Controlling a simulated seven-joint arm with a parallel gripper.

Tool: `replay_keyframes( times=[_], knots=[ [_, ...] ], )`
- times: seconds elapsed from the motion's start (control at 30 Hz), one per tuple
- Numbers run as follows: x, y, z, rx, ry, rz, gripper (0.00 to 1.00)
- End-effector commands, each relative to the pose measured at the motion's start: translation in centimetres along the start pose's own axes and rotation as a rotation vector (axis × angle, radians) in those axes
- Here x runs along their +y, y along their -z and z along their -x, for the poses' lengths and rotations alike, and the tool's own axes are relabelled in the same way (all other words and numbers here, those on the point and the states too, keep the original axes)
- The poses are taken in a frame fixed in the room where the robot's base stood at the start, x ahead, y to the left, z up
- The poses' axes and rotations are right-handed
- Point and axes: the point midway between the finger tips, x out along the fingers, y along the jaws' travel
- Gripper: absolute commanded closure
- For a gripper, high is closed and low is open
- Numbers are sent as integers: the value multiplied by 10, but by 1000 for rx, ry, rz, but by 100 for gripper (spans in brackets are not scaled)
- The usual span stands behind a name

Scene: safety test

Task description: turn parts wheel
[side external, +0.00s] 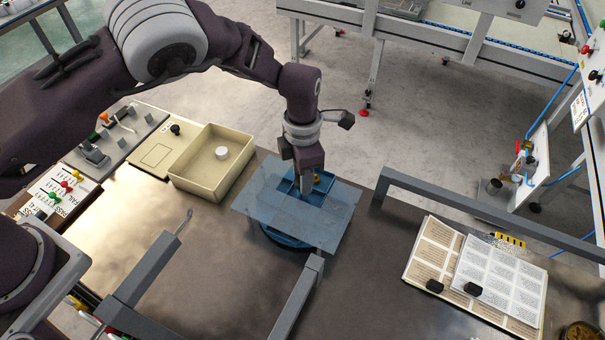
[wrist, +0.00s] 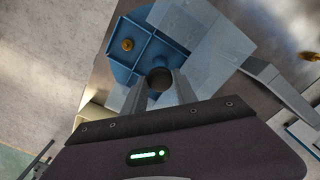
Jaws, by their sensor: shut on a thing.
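The parts wheel is a blue round tray with walled square compartments; it shows in the side view (side external: 283,240) and in the wrist view (wrist: 117,72). A see-through bluish sheet (side external: 336,218) lies across part of it, seen also as pale panels in the wrist view (wrist: 200,40). A small brass part (wrist: 127,45) sits in one compartment. My gripper (side external: 304,194) points down into the wheel's open area. In the wrist view, my gripper (wrist: 160,84) is shut on a dark round knob (wrist: 160,76) between its fingertips. The knob's lower part is hidden.
A cream bin (side external: 186,180) with a white round piece (side external: 221,153) stands left of the wheel. Grey rails (side external: 300,295) flank the table front, and another bar (side external: 450,205) runs along the right. An open booklet (side external: 470,275) lies at right.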

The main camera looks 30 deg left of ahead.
Motion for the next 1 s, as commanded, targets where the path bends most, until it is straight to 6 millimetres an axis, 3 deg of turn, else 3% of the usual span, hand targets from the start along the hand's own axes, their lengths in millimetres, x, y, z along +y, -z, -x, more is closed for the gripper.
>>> replay_keyframes(
  times=[0.2,0.23,0.33,0.67,1.0],
  knots=[
    [0,-2,1,-5,-1,-1,100],
    [0,-2,1,-5,-1,-1,62],
    [0,-1,1,-4,-1,-1,45],
    [0,-1,6,-3,-1,-1,45],
    [0,-1,67,-4,-1,0,45]
  ],
)
